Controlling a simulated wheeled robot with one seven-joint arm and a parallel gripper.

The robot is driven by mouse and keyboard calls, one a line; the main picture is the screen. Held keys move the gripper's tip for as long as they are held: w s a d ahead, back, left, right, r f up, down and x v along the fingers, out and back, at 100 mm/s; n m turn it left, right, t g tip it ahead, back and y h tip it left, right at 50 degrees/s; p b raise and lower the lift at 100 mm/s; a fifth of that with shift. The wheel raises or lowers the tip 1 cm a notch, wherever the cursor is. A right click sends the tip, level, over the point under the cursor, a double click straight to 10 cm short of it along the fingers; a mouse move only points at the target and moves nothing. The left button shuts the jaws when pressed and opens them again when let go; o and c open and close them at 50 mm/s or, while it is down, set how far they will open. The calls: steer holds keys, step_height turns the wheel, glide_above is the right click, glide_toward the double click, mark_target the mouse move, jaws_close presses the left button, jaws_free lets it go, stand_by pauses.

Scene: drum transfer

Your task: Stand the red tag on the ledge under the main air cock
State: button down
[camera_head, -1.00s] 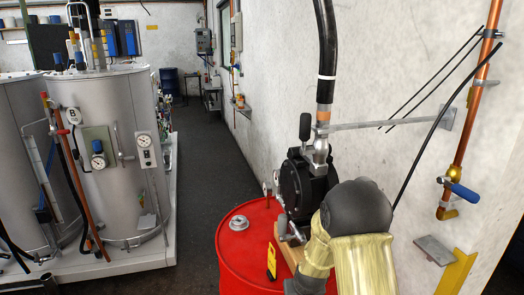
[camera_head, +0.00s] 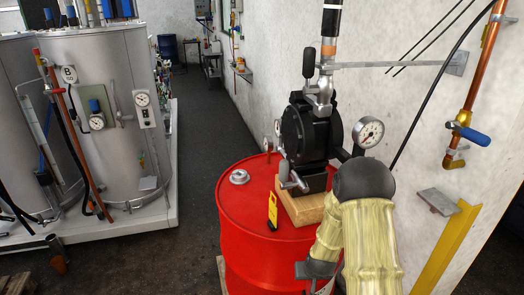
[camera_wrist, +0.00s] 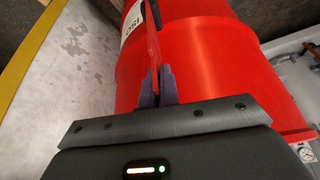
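The main air cock (camera_head: 468,134) has a blue lever and sits on a copper pipe on the right wall. Below it, a small grey ledge (camera_head: 438,202) juts from the wall and looks bare. My gripper (camera_wrist: 157,85) is shut on a thin red tag (camera_wrist: 151,45), which stands up between the fingertips in the wrist view. Behind the tag is the red drum (camera_wrist: 210,60). In the head view my arm reaches down at the drum's right side, and the fingers and the red tag are hidden.
The red drum (camera_head: 235,215) carries a black pump (camera_head: 308,135) with a gauge (camera_head: 368,132) close to my arm. A yellow tag (camera_head: 272,210) stands on the drum top. A yellow post (camera_head: 445,248) rises beside the ledge. Grey tanks (camera_head: 120,90) stand at the left.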

step_height(320, 180, down, 2)
steer(key=shift+f+b, duration=0.15)
steer(key=shift+b, duration=0.45)
steer(key=s+f, duration=0.4)
steer(key=f, duration=0.1)
steer(key=shift+f, duration=0.2)
